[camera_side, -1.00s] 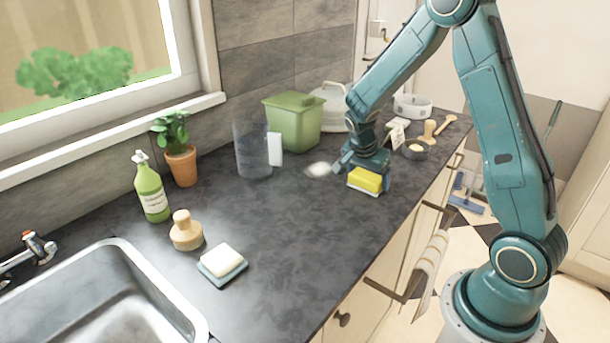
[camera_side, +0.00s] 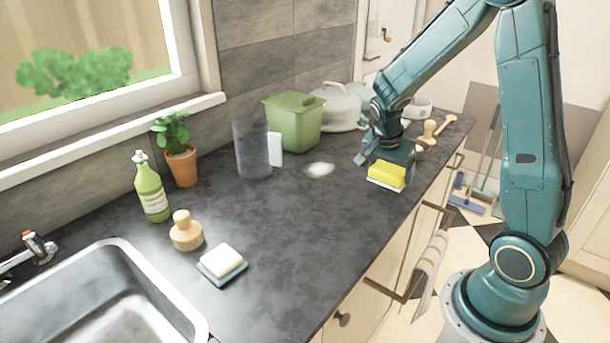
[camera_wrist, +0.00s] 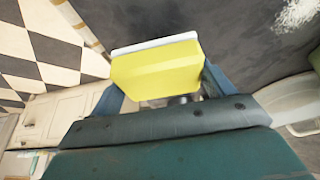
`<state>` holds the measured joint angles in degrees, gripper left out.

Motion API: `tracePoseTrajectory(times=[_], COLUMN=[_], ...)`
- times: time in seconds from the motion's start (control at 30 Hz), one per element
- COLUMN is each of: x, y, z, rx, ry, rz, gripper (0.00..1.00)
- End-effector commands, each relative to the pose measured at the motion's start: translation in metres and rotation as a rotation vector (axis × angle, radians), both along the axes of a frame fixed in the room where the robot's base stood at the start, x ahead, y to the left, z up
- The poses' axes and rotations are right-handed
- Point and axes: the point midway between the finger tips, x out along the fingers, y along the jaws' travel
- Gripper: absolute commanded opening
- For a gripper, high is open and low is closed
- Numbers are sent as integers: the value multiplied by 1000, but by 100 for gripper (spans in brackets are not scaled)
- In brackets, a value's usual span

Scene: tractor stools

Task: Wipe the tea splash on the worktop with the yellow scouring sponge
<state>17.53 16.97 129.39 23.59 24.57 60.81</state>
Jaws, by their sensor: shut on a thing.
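The yellow scouring sponge (camera_side: 387,174) has a white layer along its lower edge. My gripper (camera_side: 386,168) is shut on it near the worktop's front edge. In the wrist view the sponge (camera_wrist: 157,68) sits between my two blue fingers. I cannot tell whether its underside touches the worktop. The tea splash (camera_side: 319,169) shows as a pale whitish patch on the dark worktop (camera_side: 300,225), to the left of the sponge and apart from it. Part of the splash (camera_wrist: 296,13) also shows at the top right of the wrist view.
A clear jug (camera_side: 252,150) and a green bin (camera_side: 293,122) stand behind the splash. The worktop's middle is clear.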

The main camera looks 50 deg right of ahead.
Motion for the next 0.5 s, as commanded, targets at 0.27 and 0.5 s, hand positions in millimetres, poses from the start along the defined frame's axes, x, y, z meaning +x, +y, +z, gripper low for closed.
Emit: tracePoseTrajectory(times=[0.27, 0.5], x=[1, 0], y=[0, 0], z=[26, 39], rx=[-2, -1], ry=[-4, -2], rz=[1, 0], gripper=[45, 45])
